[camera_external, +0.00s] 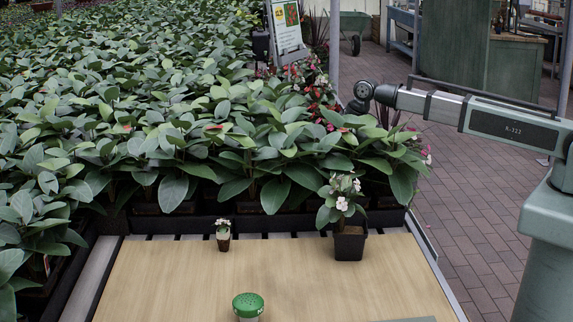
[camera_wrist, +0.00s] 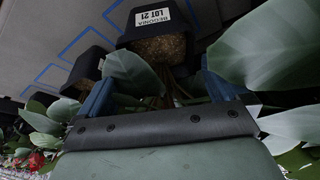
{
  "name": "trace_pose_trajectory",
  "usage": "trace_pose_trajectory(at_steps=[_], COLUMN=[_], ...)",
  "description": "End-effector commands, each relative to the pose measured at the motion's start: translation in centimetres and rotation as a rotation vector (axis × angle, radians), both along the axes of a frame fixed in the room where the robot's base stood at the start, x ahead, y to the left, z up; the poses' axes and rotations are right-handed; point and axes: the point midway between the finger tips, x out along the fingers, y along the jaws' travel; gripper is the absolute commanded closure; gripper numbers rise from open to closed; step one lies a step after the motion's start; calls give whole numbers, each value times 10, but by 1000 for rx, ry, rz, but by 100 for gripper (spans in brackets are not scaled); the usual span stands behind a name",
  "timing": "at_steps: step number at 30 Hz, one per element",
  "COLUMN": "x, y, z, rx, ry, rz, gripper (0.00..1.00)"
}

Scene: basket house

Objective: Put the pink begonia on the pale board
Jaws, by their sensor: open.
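A potted plant (camera_external: 349,243) with pale pink-white flowers stands upright in a dark square pot near the back right of the pale wooden surface (camera_external: 170,280); it may be the pink begonia. In the wrist view, a dark pot (camera_wrist: 158,42) carries a label reading "BEGONIA LOT 21"; I cannot tell which plant this is outside. My gripper (camera_wrist: 158,82) is open, its two bluish fingers on either side of stems and leaves below that pot. Its fingers are not visible in the external view. A grey-green flat edge (camera_external: 408,319) is cut off at the bottom; I cannot tell whether it is the pale board.
A small white-flowered pot (camera_external: 223,236) stands at the back left of the wooden surface, and a green-lidded shaker (camera_external: 248,303) at its front. Dense leafy plants (camera_external: 150,120) fill the area behind. Another dark pot (camera_wrist: 88,65) shows in the wrist view. The surface between is clear.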

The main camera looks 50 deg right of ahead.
Motion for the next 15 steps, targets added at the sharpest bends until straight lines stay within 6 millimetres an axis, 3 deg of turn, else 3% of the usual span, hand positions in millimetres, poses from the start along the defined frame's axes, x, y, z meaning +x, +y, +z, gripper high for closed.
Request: trace_pose_trajectory(at_steps=[6, 15], x=[-12, -20], y=[-5, -8], z=[31, 52], rx=[1, 0], ry=[-2, -1], rz=[0, 0], gripper=[0, 0])
